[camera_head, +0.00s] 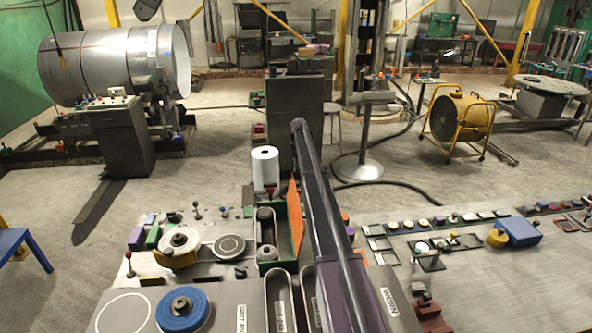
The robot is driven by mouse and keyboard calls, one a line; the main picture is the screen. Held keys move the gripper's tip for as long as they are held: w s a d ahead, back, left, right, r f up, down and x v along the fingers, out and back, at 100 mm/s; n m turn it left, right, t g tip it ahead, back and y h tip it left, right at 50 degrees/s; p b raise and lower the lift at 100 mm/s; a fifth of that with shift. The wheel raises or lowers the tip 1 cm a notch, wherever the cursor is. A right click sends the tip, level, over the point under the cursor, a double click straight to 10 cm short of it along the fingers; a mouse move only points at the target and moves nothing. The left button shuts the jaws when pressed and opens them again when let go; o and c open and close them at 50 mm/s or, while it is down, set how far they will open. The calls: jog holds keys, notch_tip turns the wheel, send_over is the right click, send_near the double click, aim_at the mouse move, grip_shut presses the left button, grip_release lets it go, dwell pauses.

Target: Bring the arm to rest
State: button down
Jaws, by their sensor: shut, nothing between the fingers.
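My arm reaches up from the bottom middle of the head view as a long dark link, rising to a rounded end near the grey cabinet. I cannot make out my gripper or its fingers anywhere in this view. The link passes over the near workbench (125,305) and hides part of what lies behind it.
The left bench carries a blue disc (183,310), a white roll (265,168) and several small parts. The right table (500,285) holds trays and a blue box (518,232). Beyond stand a grey cabinet (296,100), yellow fan (461,117) and large metal drum (95,65). Open floor lies left.

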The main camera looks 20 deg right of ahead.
jog(key=shift+r, duration=0.15)
notch_tip(320, 180, up, 9)
jog(key=p, duration=0.9)
jog(key=shift+r+p, duration=0.35)
jog(key=shift+p, duration=0.2)
jog(key=shift+s+f, duration=0.1)
jog(key=shift+s, duration=0.55)
